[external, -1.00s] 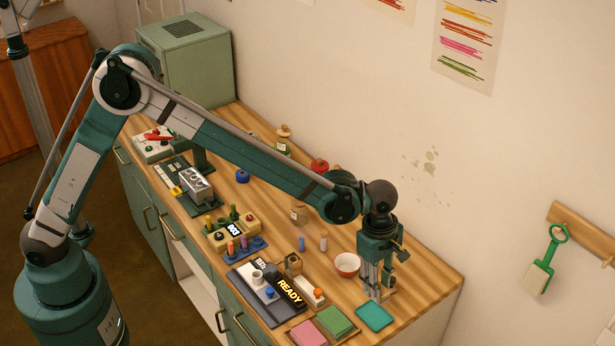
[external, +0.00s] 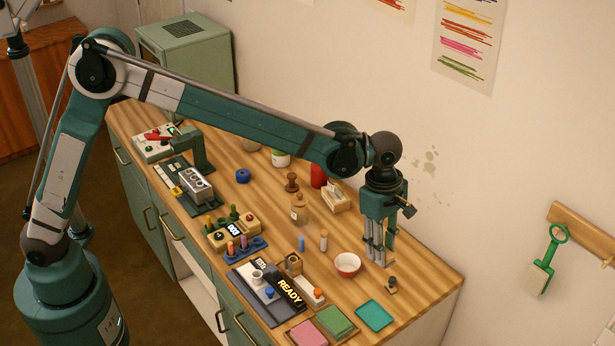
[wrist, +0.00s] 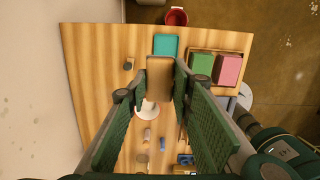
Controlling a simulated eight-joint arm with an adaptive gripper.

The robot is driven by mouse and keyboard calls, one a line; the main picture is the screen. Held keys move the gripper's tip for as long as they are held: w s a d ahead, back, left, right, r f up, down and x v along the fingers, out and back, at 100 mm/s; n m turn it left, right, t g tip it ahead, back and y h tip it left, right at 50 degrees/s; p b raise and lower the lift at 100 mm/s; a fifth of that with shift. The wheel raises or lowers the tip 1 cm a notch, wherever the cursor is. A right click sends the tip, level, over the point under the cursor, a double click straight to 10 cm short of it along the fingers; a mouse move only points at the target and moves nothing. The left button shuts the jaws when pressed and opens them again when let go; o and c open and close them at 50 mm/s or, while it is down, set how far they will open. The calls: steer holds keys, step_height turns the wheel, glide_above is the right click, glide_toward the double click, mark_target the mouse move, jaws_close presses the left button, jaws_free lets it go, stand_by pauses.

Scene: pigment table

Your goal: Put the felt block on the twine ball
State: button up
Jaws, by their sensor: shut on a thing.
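My gripper (external: 378,258) hangs above the right end of the table, pointing down, beside the white and red bowl. In the wrist view its jaws (wrist: 160,82) are shut on a brown rectangular block, which I take as the felt block (wrist: 160,75). The block is raised above the table. In the external view the fingers hide most of it. I cannot make out a twine ball with certainty. A blue rounded thing (external: 243,176) stands mid-table, and a pale round thing (external: 251,144) is partly behind my arm; either could be it.
Near the gripper are the bowl (external: 347,265), a teal tray (external: 374,315), a small dark-knobbed piece (external: 391,285) and green (external: 335,320) and pink (external: 308,334) pads.

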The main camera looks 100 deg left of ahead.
steer(key=s+a+n+p, duration=0.15)
steer(key=s+a, duration=0.45)
steer(key=a, duration=1)
steer(key=s+a+n, duration=0.3)
steer(key=s+a, duration=0.3)
steer(key=a, duration=0.9)
steer(key=s+a+n+p, duration=0.1)
steer(key=s+a+n, duration=0.2)
steer(key=s+a, duration=0.85)
steer(key=s+a+n+y+p, duration=0.2)
steer(key=s+a+n, duration=0.4)
steer(key=s+a, duration=2.65)
steer(key=shift+w+a+f, duration=0.15)
steer(key=shift+w+f, duration=0.1)
steer(key=shift+f, duration=0.6)
steer(key=shift+w+a+f, duration=0.1)
steer(key=shift+w+f, duration=0.1)
steer(key=shift+f, duration=0.6)
steer(key=shift+w+a+f, duration=0.15)
steer(key=shift+w+f, duration=0.1)
steer(key=shift+f, duration=0.6)
steer(key=shift+f, duration=0.1)
steer(key=shift+f+p, duration=0.3)
steer(key=shift+f, duration=2.7)
